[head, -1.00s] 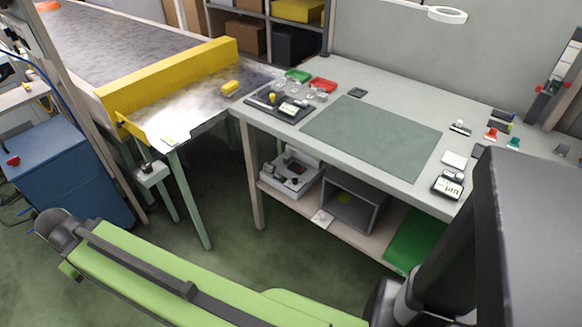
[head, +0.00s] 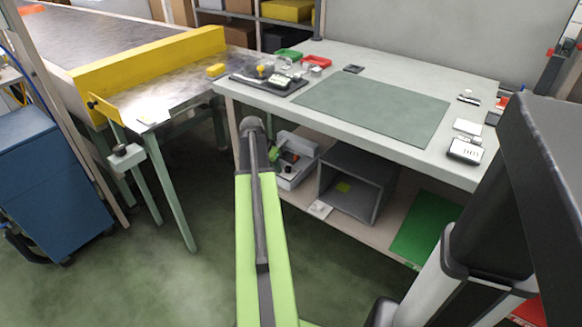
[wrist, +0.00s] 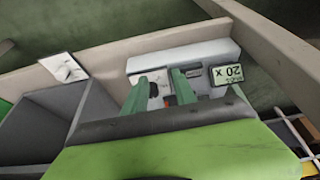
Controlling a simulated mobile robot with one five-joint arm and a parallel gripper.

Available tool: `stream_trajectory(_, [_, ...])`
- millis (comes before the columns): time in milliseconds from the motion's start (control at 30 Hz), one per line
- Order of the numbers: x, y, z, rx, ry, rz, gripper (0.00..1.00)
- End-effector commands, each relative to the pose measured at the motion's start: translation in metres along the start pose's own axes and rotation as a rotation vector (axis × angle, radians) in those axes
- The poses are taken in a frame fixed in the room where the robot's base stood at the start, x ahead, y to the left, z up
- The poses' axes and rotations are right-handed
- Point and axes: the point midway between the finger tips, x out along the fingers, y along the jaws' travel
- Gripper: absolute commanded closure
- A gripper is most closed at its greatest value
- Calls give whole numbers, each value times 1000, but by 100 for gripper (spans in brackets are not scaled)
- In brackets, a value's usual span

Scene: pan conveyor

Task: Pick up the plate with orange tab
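I cannot make out a plate with an orange tab for certain. An orange object (head: 33,9) lies at the far left end of the conveyor in the head view. My gripper (wrist: 163,75) has its two green fingers apart with nothing seen held between them.
The grey bench (head: 395,72) carries a green mat (head: 375,108), a dark tray (head: 268,86), and red (head: 317,61) and green (head: 288,54) bins. An open grey box (head: 355,185) stands on the lower shelf. The conveyor's yellow guard (head: 150,62) and a blue cabinet (head: 50,180) are left.

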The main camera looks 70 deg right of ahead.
Motion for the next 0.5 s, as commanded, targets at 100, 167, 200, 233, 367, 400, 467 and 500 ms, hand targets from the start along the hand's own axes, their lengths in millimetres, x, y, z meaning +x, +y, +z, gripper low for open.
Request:
stream_trajectory(100, [5,8,-9,26,6,6,67])
stream_trajectory(167, [4,8,-10,25,6,5,67])
stream_trajectory(200, [5,7,-11,24,6,5,67])
stream_trajectory(233, [6,7,-13,24,6,5,67])
stream_trajectory(367, [13,5,-31,24,5,5,67])
stream_trajectory(400, [16,5,-39,24,5,4,67])
stream_trajectory(467, [22,5,-53,24,5,4,67])
stream_trajectory(500, [26,5,-62,24,5,4,67])
